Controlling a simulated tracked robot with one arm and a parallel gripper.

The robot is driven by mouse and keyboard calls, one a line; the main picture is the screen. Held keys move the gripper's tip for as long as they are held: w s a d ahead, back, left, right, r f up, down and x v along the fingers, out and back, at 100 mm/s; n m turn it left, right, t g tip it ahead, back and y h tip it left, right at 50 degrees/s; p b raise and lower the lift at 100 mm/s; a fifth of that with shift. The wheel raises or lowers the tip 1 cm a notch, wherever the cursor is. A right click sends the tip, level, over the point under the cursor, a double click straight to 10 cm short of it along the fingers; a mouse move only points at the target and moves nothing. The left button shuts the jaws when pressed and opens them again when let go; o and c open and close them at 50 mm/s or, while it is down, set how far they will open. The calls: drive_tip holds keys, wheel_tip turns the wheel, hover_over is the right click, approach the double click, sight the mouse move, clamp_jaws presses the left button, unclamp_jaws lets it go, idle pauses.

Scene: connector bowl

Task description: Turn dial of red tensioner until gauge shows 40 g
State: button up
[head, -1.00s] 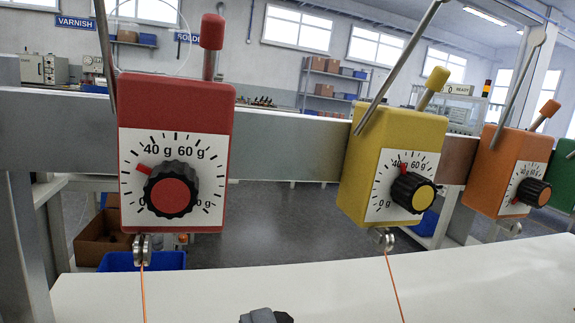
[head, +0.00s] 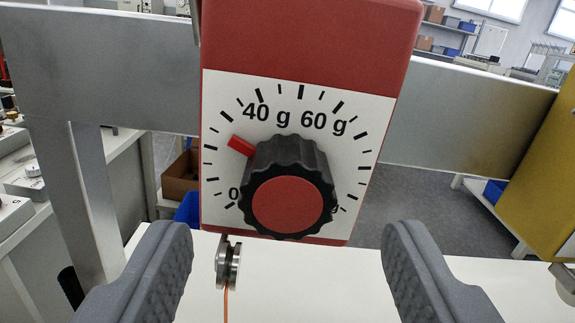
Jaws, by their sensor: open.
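The red tensioner (head: 310,40) fills the upper middle of the head view. Its black ribbed dial (head: 316,165) with a red cap sits low on the white gauge face (head: 365,115). The red pointer (head: 240,146) points up and left, below the 40 g label (head: 267,112), between the partly hidden 0 and 40 g. My gripper (head: 289,250) is open and empty, its two grey fingers spread wide at the lower left and right. The fingers are below and to either side of the dial in the picture and do not touch it.
A metal roller (head: 228,262) with an orange wire hangs under the red tensioner, between my fingers in the picture. The yellow tensioner (head: 545,180) is at the right edge. A metal rail (head: 110,85) runs behind. A white tabletop (head: 320,290) lies below.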

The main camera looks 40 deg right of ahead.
sight(290, 206)
drive_tip(key=shift+x, duration=1.7)
drive_tip(key=c, duration=1)
